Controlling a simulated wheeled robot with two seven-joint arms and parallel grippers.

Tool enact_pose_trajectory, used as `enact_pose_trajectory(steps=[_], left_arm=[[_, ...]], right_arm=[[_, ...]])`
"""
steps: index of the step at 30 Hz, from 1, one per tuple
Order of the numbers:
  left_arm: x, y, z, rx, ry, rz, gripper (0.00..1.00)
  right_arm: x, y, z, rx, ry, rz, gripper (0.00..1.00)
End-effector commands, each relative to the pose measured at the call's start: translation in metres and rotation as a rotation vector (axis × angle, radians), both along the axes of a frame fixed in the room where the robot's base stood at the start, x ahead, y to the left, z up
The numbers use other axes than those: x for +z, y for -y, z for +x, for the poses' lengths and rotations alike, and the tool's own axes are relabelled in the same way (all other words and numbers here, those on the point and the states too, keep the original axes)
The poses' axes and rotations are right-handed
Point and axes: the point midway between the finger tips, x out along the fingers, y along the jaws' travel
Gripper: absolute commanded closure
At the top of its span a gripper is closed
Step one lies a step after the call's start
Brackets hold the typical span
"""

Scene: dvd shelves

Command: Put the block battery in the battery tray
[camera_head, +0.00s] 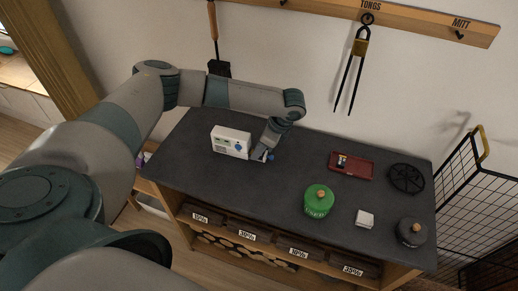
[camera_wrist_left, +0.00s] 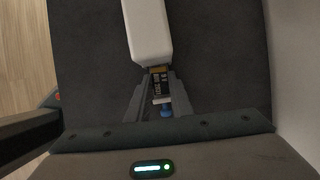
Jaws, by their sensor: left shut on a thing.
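My left gripper (camera_head: 263,155) is low over the dark worktop, just right of a white box-shaped device (camera_head: 230,141). In the left wrist view the gripper (camera_wrist_left: 160,92) is shut on a small dark block battery (camera_wrist_left: 157,84) with a gold-coloured end and pale lettering. A white and blue piece shows just behind the battery between the fingers; I cannot tell what it is. The red battery tray (camera_head: 366,167) lies to the right on the worktop, apart from the gripper, with a small item in it. My right gripper is not in view.
A green lidded jar (camera_head: 318,202), a white block (camera_head: 365,218), a dark jar (camera_head: 411,233) and a black round trivet (camera_head: 406,178) stand on the right of the worktop (camera_head: 285,180). Tongs (camera_head: 354,60) hang above. The worktop between the gripper and the tray is clear.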

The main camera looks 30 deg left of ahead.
Motion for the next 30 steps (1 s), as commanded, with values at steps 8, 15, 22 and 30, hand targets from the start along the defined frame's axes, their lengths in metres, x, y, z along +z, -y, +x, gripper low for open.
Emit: enact_pose_trajectory(steps=[8, 15, 22, 30], left_arm=[[-0.002, 0.000, 0.000, 0.000, 0.000, 0.000, 0.62], [0.000, 0.000, 0.000, 0.000, 0.000, 0.000, 0.62], [0.013, 0.006, 0.002, -0.001, 0.002, -0.001, 0.62], [0.052, 0.022, 0.006, -0.002, 0.003, -0.001, 0.62]], right_arm=[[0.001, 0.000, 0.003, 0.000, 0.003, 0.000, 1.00], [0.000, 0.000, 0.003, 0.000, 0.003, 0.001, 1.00], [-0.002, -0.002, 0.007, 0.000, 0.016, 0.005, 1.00], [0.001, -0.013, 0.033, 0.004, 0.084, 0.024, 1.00]])
